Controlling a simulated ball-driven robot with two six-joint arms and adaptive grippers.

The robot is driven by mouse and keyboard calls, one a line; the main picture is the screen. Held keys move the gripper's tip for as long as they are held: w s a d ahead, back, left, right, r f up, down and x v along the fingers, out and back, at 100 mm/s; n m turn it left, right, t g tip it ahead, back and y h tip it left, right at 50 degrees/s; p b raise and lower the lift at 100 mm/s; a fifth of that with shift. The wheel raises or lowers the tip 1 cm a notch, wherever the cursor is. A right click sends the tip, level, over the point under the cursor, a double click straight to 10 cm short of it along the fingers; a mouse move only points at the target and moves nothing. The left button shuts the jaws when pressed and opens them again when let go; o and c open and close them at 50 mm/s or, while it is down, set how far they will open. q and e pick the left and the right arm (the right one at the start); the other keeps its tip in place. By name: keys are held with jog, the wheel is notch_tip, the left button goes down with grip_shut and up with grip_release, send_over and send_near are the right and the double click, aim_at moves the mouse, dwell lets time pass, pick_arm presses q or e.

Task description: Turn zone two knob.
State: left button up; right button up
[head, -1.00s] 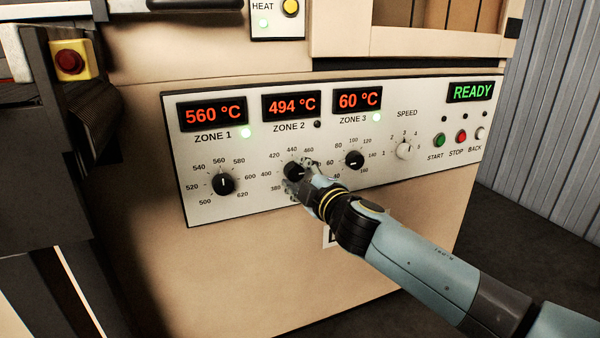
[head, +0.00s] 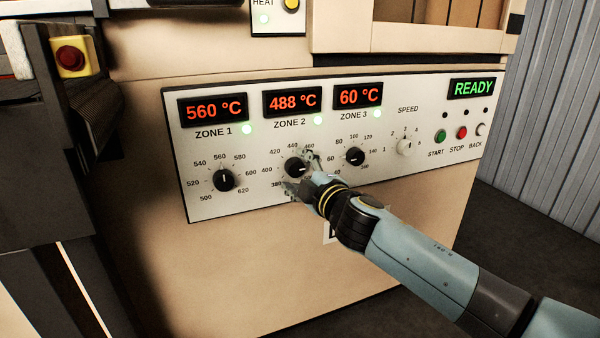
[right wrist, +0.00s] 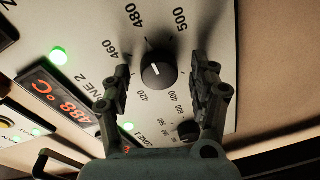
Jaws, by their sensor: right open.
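The zone two knob (head: 297,168) is a round black knob with a white pointer line on the pale control panel (head: 240,205). Above it the ZONE 2 display (head: 292,102) reads 488 °C, and the zone 2 lamp (head: 318,120) glows green. My right gripper (head: 300,173) is open at the knob, one finger on its upper right and one on its lower left. In the right wrist view the knob (right wrist: 158,70) sits between the two fingers, with a visible gap on each side. My left gripper is not in view.
The zone 1 knob (head: 223,180) is to the left and the zone 3 knob (head: 354,156) close to the right. The speed knob (head: 404,146) and start, stop and back buttons lie further right. A red emergency button (head: 71,58) is at upper left.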

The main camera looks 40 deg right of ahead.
jog(key=shift+s, duration=0.1)
jog(key=s+a, duration=0.2)
jog(key=s, duration=0.9)
jog(key=shift+s+r, duration=0.3)
jog(key=shift+r, duration=0.05)
jog(key=shift+r, duration=0.1)
